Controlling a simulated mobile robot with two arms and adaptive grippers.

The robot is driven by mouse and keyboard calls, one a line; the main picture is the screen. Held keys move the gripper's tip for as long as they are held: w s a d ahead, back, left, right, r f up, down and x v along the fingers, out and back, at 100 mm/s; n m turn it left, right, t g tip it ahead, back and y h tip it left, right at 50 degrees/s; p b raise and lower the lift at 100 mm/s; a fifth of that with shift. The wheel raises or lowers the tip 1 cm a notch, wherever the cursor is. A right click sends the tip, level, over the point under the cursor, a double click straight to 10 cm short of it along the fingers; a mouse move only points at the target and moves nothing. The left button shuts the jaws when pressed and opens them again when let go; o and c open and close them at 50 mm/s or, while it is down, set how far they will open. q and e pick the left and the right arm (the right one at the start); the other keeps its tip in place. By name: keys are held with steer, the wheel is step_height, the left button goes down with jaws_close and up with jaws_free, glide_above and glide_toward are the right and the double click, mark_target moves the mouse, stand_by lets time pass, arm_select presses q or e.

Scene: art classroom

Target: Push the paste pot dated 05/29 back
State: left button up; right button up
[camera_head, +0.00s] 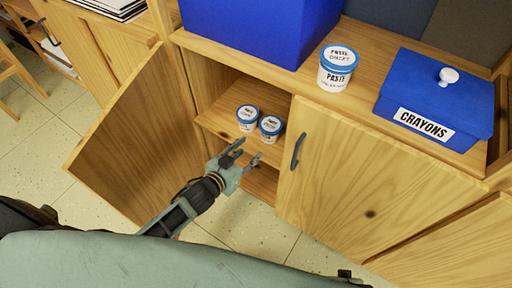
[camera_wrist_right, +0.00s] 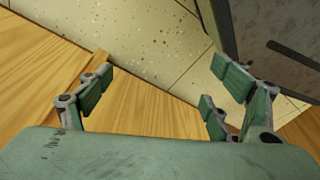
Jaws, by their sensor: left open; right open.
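Two small white paste pots with blue-rimmed lids stand side by side on a shelf in the open cabinet: a left pot (camera_head: 248,117) and a right pot (camera_head: 271,129). A larger-looking paste pot (camera_head: 337,72) stands on the cabinet top. The dates on the lids are too small to read. My left gripper (camera_head: 246,157) is open and empty, just in front of and below the two shelf pots, apart from them as far as I can tell. My right gripper (camera_wrist_right: 163,85) is open and empty in the right wrist view, with wood and floor beyond it.
The left cabinet door (camera_head: 140,135) stands open; the right door (camera_head: 350,190) with its dark handle is shut. A blue bin (camera_head: 260,30) and a blue crayons box (camera_head: 435,95) sit on the cabinet top (camera_head: 390,60). Speckled tile floor (camera_head: 40,135) is below.

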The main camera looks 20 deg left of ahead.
mark_target(265, 138)
arm_select(q)
steer(key=b+x, duration=0.3)
steer(key=x, duration=0.3)
steer(key=shift+w+d+f+b, duration=0.1)
steer(key=shift+w+f+b, duration=0.1)
steer(key=shift+w+b, duration=0.15)
steer(key=shift+w+d+f, duration=0.2)
steer(key=shift+w+f, duration=0.05)
steer(key=shift+w, duration=0.4)
arm_select(e)
steer(key=w+r+t, duration=0.1)
steer(key=w+r, duration=0.3)
steer(key=r, duration=1)
steer(key=shift+a, duration=0.2)
arm_select(q)
steer(key=shift+w, duration=0.1)
